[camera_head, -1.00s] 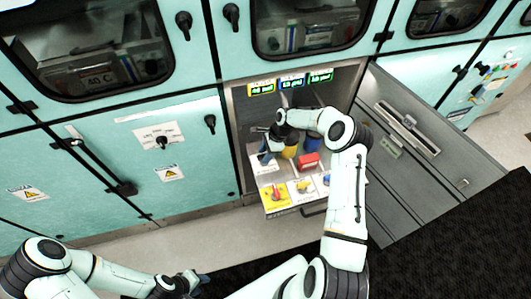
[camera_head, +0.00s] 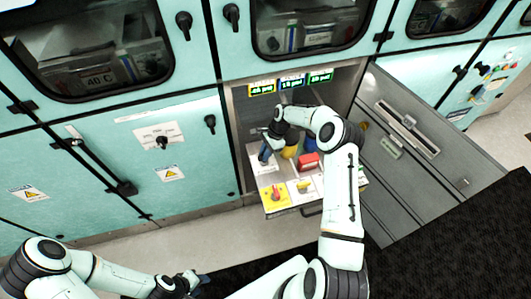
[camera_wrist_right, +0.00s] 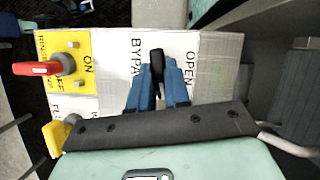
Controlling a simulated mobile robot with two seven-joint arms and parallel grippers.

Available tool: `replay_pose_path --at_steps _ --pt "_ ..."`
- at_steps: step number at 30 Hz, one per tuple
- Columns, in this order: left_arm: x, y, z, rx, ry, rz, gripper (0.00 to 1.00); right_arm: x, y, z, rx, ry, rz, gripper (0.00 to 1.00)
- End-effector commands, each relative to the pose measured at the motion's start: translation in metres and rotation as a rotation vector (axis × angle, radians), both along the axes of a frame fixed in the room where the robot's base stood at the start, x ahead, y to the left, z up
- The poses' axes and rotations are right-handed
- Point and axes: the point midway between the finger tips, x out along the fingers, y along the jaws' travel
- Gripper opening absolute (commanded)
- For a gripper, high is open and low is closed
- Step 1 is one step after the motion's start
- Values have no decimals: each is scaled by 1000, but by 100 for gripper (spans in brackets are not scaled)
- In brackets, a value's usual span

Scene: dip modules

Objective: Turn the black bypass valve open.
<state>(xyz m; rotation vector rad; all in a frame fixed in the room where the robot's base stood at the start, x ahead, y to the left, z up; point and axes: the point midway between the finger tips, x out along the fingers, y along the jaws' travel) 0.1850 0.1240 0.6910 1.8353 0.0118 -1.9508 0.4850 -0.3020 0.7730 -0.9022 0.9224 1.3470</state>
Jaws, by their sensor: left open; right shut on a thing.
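The black bypass valve handle (camera_wrist_right: 157,62) shows in the right wrist view between the blue fingers of my right gripper (camera_wrist_right: 161,80). It stands over a white panel (camera_wrist_right: 112,50) with partly hidden "BYPA…" and "OPEN" lettering. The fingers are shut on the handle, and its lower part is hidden. In the head view my right gripper (camera_head: 264,152) is at the left of the pull-out panel inside the open cabinet. The handle cannot be made out there. My left gripper (camera_head: 190,281) is open and empty, low in front of the cabinets.
A red switch handle (camera_wrist_right: 42,68) on a yellow ON/OFF plate and a yellow handle (camera_wrist_right: 55,138) sit beside the bypass panel. A red block (camera_head: 308,161) and several valves are behind. The open grey door (camera_head: 420,165) bounds the right side. Small lit displays (camera_head: 292,82) are above.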

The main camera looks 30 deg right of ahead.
Motion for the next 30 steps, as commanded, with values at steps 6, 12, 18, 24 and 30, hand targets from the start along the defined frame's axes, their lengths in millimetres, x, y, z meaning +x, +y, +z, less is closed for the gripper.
replay_pose_path --at_steps 6,12,18,24,30 --pt "0 0 0 0 1 0 43 1 1 -3 -1 4 204 0" --pt "-1 0 0 0 1 0 43 1 2 -3 -1 5 395 0" --pt "-1 0 0 0 1 0 43 2 2 -3 0 5 586 0" --pt "-1 0 0 0 1 0 43 3 3 -4 0 7 776 0" --pt "-1 0 0 0 1 0 43 3 4 -4 1 8 963 0"
